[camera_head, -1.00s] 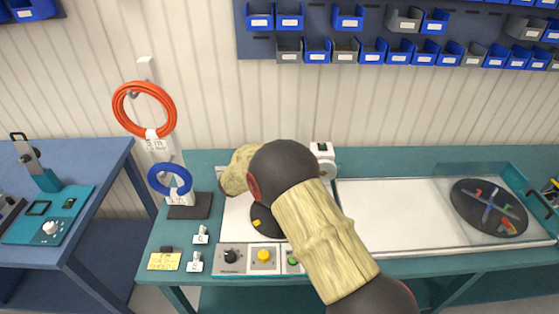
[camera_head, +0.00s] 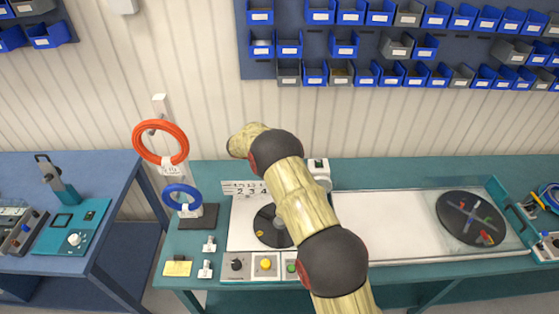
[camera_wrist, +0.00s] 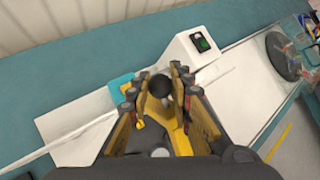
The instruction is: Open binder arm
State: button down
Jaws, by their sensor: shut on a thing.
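In the wrist view a round black knob (camera_wrist: 159,86) lies between the two finger pairs of my gripper (camera_wrist: 157,95), which is shut on it. A yellow binder arm (camera_wrist: 181,138) shows below the knob, between the fingers. The exact contact is partly covered by the fingers. In the head view my own arm hides the gripper, the knob and the binder arm. A white box with a green-lit switch (camera_wrist: 199,43) stands just beyond the gripper; it also shows in the head view (camera_head: 319,170).
A dark round plate (camera_head: 270,228) lies on the white panel, with buttons (camera_head: 265,264) in front. An orange cable coil (camera_head: 160,143) and a blue coil (camera_head: 182,197) hang on the left. A dark turntable (camera_head: 471,219) stands right. The white surface (camera_head: 385,222) between is clear.

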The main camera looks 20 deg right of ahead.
jog(key=w+d, duration=0.3)
jog(key=w, duration=0.4)
jog(key=shift+r, duration=0.3)
jog(key=shift+w+a+f, duration=0.1)
jog(key=shift+f, duration=0.05)
jog(key=c, duration=2.1)
grip_release()
jog(key=o, duration=0.3)
jog(key=shift+a+f, duration=0.1)
jog(key=shift+f, duration=0.1)
jog(key=shift+o, duration=0.9)
jog(key=shift+r, duration=0.25)
